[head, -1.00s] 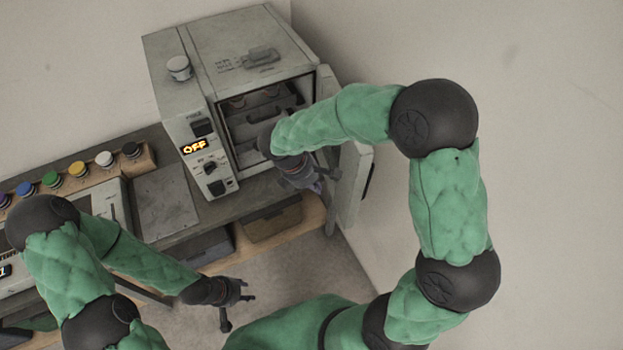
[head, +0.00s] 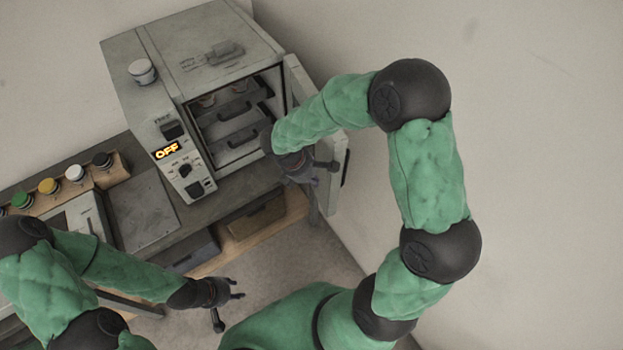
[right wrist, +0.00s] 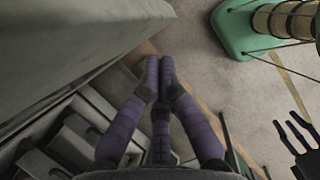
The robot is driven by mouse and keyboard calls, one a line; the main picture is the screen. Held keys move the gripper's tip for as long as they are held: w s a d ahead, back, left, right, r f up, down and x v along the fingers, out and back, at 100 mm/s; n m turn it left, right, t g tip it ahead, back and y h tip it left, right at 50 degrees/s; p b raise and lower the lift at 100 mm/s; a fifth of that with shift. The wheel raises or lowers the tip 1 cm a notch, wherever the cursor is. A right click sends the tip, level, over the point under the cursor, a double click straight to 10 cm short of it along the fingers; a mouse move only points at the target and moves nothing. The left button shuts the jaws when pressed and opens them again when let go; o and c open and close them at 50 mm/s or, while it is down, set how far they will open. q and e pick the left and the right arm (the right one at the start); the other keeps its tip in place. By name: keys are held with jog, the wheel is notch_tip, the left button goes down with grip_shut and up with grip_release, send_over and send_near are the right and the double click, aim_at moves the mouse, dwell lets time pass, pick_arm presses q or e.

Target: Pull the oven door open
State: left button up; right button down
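The grey oven (head: 225,55) stands on the bench, its display reading OFF. Its door (head: 335,198) is swung open to the right, with a dark handle (head: 346,168) on the outer side. Racks (head: 235,125) show inside. My right gripper (head: 330,165) is at the door's inner side, in front of the opening; contact cannot be told. In the right wrist view its purple fingers (right wrist: 159,62) are together with nothing between them, beside the grey door panel (right wrist: 70,45). My left gripper (head: 230,308) is open and empty in front of the bench.
The bench (head: 145,210) has coloured knobs (head: 48,186) on a wooden block at the left. Drawers (head: 255,215) sit below the oven. A wall (head: 500,130) stands to the right of the open door. The floor (head: 290,265) before the bench is clear.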

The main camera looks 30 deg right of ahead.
jog(key=s+d+n, duration=0.1)
jog(key=d+n, duration=0.1)
jog(key=d, duration=0.4)
jog(key=shift+t, duration=0.4)
jog(key=shift+s, duration=0.1)
jog(key=shift+a, duration=0.2)
send_near(331, 175)
notch_tip(331, 175, down, 3)
jog(key=w+a, duration=0.1)
jog(key=a, duration=0.1)
pick_arm(q)
jog(key=shift+s+a+r+p, duration=0.25)
jog(key=shift+a, duration=0.2)
jog(key=shift+s+a+r+p, duration=0.2)
jog(key=shift+s+a, duration=0.05)
jog(key=shift+a, duration=0.15)
pick_arm(e)
jog(key=shift+w, duration=0.2)
jog(key=shift+a, duration=0.1)
